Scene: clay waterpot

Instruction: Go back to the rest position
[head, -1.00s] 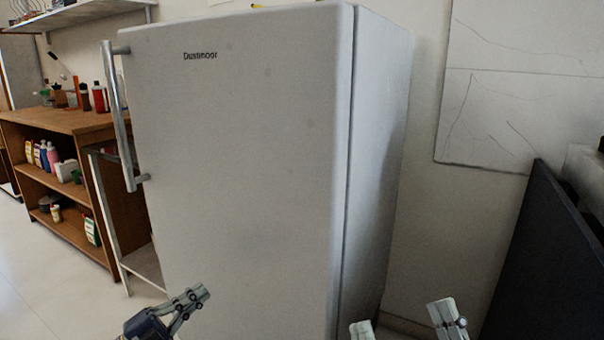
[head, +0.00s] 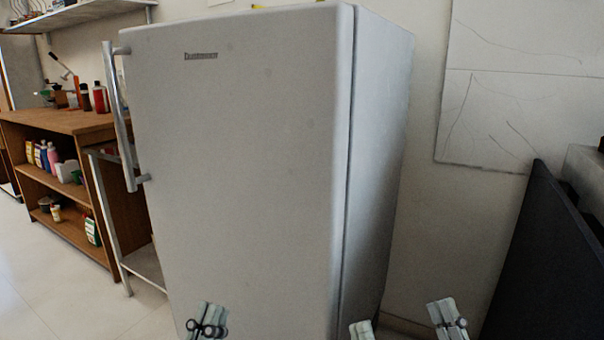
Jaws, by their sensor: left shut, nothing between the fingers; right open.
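My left gripper (head: 207,320) shows at the bottom edge, left of the picture's middle, in front of the lower part of the fridge door. Its fingers are together with nothing between them. My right gripper (head: 405,328) is at the bottom, right of the middle, near the fridge's lower right side. Its two fingers stand wide apart and the gap between them is empty. The rest of both arms is below the picture.
A large white fridge (head: 240,150) with a long metal handle (head: 122,120) stands shut right in front. A wooden shelf unit (head: 60,122) with bottles is at the left. A dark panel (head: 545,260) stands at the right. Clear floor (head: 50,285) shows at the lower left.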

